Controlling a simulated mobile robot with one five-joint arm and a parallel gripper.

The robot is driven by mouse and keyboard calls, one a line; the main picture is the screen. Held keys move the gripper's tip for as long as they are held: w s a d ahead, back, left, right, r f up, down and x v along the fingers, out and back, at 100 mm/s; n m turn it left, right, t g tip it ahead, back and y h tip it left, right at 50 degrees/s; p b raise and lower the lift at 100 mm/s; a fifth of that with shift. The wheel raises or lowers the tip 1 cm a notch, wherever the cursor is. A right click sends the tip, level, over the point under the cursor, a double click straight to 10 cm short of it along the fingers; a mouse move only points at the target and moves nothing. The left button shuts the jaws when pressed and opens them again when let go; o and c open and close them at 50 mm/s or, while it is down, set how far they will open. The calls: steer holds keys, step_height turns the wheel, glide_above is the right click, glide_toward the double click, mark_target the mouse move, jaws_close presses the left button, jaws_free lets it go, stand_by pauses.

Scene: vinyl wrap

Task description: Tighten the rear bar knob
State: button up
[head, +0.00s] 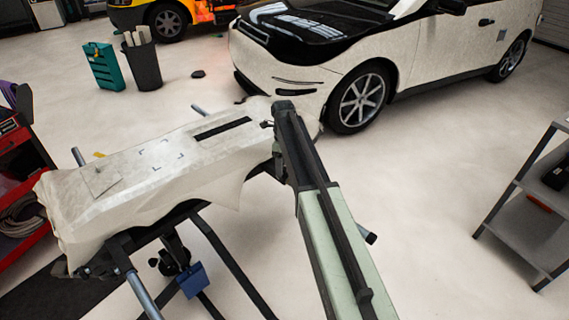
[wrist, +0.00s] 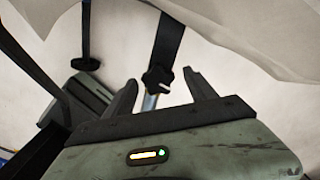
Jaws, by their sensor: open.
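A black lobed knob (wrist: 158,78) sits on a dark bar with a bright metal tube below it in the wrist view. I take it to be the rear bar knob; the head view does not show it clearly. My gripper (wrist: 160,76) is open, with one dark finger on each side of the knob in the picture. I see no contact, and the depth between fingers and knob is hard to tell. In the head view my arm and the draped panel hide the gripper. The wrap-covered bumper (head: 150,165) lies on a dark stand (head: 235,262).
Loose wrap (wrist: 270,30) hangs close above the right finger. A blue holder (head: 194,281) hangs under the stand. A white car (head: 410,50) stands behind, a grey shelf cart (head: 530,205) at right, and a red tool cart (head: 20,170) at left. Floor between is clear.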

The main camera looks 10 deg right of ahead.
step_height(320, 180, up, 8)
steer(key=p, duration=0.7)
steer(key=shift+p, duration=0.4)
steer(key=shift+f, duration=0.15)
steer(key=s+r+n+p, duration=0.1)
steer(key=s+r+n, duration=0.1)
steer(key=s+n, duration=0.9)
steer(key=s+r+n+p, duration=0.1)
steer(key=s+n+p, duration=0.1)
steer(key=s+n, duration=1)
steer(key=s+d, duration=0.1)
steer(key=s, duration=0.4)
steer(key=shift+r+n, duration=0.3)
steer(key=shift+r, duration=0.05)
